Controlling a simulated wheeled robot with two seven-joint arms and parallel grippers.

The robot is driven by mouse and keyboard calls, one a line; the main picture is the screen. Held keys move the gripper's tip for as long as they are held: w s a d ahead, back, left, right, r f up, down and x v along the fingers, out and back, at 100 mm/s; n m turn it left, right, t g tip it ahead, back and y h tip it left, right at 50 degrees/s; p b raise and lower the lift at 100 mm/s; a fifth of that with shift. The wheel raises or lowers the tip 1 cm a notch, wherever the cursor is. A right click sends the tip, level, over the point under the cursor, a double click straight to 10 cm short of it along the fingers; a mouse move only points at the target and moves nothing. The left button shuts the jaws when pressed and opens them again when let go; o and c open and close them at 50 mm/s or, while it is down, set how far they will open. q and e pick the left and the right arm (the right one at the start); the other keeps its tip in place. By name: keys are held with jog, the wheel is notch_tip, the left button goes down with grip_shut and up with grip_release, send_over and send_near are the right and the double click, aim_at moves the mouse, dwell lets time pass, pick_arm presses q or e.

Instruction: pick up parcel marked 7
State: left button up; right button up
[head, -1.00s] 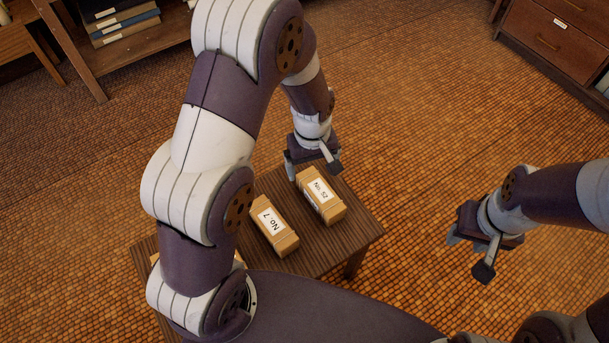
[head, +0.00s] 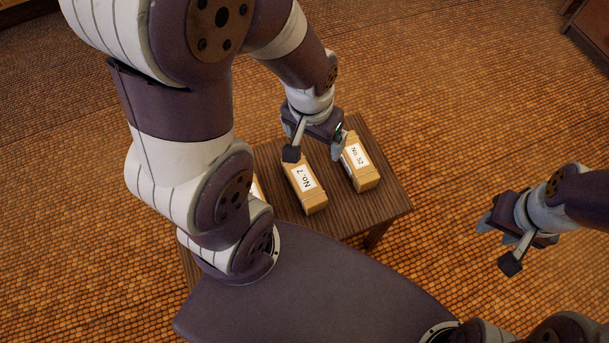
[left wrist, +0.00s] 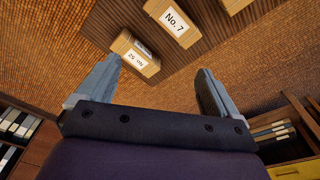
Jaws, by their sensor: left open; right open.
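The parcel marked No. 7 (head: 308,193) is a tan box with a white label, lying on a dark slatted table (head: 388,212). It also shows at the top of the left wrist view (left wrist: 174,22). My left gripper (head: 314,152) is open and empty above the far end of this parcel, one finger near it and the other near the No. 52 parcel. In the left wrist view its fingers (left wrist: 158,68) are spread with nothing between them. My right gripper (head: 497,243) is open and empty over the floor, right of the table.
A similar parcel marked No. 52 (head: 361,168) lies right of No. 7, with a narrow gap between. A third parcel (head: 257,190) on the left is mostly hidden by my left arm. The table's right strip is bare. Shelves and drawers stand far off.

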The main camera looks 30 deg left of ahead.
pick_arm(q)
jog(key=shift+a, duration=0.1)
dwell(0.4)
jog(key=n+g, duration=0.2)
jog(key=n, duration=0.8)
send_over(304, 178)
notch_tip(304, 178, down, 14)
jog(key=shift+s+f, duration=0.1)
jog(key=shift+f, duration=0.15)
jog(key=shift+w+f+n+t+b, duration=0.2)
jog(key=shift+n+t+b, duration=0.15)
jog(key=shift+n, duration=0.25)
notch_tip(304, 178, down, 7)
jog(key=b, duration=0.3)
jog(key=shift+f, duration=0.1)
notch_tip(304, 178, down, 5)
jog(key=b, duration=0.2)
jog(key=shift+s+b, duration=0.1)
jog(key=shift+b, duration=0.3)
